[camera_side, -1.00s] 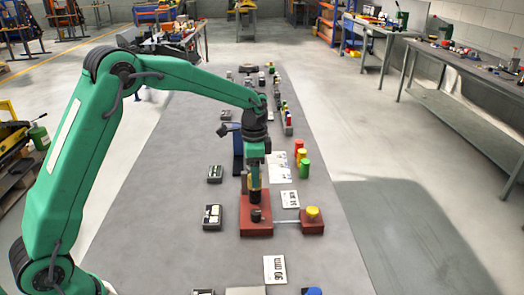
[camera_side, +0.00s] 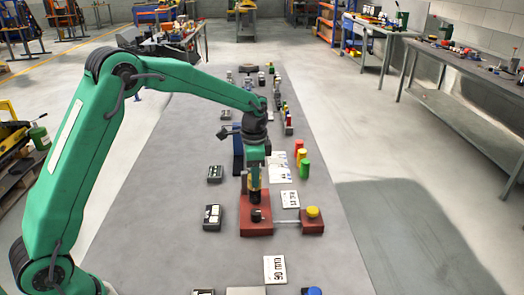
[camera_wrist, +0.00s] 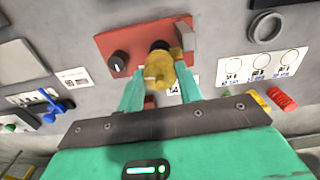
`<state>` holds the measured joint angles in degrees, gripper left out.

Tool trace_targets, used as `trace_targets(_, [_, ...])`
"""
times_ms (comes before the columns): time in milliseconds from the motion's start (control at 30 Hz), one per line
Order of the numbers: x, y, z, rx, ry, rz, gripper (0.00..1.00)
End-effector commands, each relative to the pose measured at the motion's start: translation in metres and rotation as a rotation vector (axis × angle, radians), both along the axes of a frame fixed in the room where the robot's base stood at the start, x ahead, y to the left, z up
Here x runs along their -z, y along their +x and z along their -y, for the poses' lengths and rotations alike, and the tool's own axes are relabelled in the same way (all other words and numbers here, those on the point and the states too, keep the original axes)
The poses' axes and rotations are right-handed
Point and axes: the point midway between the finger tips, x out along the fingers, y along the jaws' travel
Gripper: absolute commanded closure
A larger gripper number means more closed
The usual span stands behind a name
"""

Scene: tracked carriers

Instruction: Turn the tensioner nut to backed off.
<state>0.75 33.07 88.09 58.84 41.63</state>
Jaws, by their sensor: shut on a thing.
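A red block (camera_side: 249,228) stands on the grey mat and carries a small black knob (camera_side: 257,215) at its near end. In the wrist view the block (camera_wrist: 185,58) shows with the knob (camera_wrist: 118,61) on its left. A brass-yellow nut (camera_wrist: 160,70) sits just beside a dark round post on the block, and I take it to be the tensioner nut. My gripper (camera_wrist: 158,84) points down with its green fingers shut on this nut from both sides. In the side view my gripper (camera_side: 254,184) is over the far part of the block. Which way the nut is set cannot be read.
A rod joins the block to a smaller red block (camera_side: 312,228) with a yellow cap (camera_side: 312,211) at right. Red, yellow and green cylinders (camera_side: 303,161) stand behind it. A dark box (camera_side: 212,217) lies left of the block. White label cards lie near; the mat between is mostly clear.

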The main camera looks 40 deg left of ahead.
Motion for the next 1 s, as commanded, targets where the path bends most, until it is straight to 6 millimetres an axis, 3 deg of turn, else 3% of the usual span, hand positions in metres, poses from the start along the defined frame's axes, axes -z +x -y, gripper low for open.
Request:
trace_targets(367, [-0.0001, -0.0001, 0.0001, -0.189, 0.0, 0.0, 0.87])
trace_targets(1000, [0.0022, -0.0003, 0.0003, -0.778, 0.001, -0.001, 0.87])
